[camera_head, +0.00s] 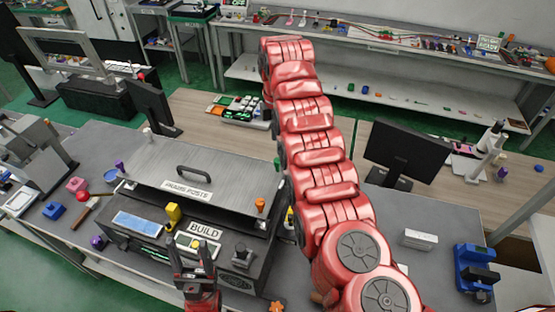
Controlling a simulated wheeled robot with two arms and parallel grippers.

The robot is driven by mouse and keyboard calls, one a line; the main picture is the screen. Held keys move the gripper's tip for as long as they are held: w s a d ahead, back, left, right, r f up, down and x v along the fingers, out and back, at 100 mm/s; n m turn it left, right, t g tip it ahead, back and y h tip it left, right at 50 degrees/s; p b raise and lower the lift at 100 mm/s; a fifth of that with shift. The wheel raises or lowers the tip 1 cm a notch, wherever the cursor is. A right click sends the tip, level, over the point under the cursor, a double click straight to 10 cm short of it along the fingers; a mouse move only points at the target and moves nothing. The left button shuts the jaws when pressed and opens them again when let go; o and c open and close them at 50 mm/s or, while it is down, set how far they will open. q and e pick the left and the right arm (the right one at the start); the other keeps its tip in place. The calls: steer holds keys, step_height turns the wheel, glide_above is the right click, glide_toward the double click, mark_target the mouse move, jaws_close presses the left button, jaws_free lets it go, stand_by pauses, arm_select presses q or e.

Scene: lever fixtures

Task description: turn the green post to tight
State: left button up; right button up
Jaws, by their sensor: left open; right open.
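My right gripper does not show.
Large red segmented arm links of mine cross the middle and hide part of the bench. A hammer (87,208) and small blocks lie at left. A monitor (406,155) and a blue device (473,266) stand at right. Shelves line the back.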

mark_target(277, 160)
step_height(277, 160, down, 8)
steer(key=shift+f+p, duration=0.1)
steer(key=shift+p, duration=0.9)
steer(key=shift+s+f, duration=0.15)
steer(key=shift+f, duration=0.25)
steer(key=shift+f, duration=0.1)
steer(key=shift+c, duration=0.2)
jaws_close()
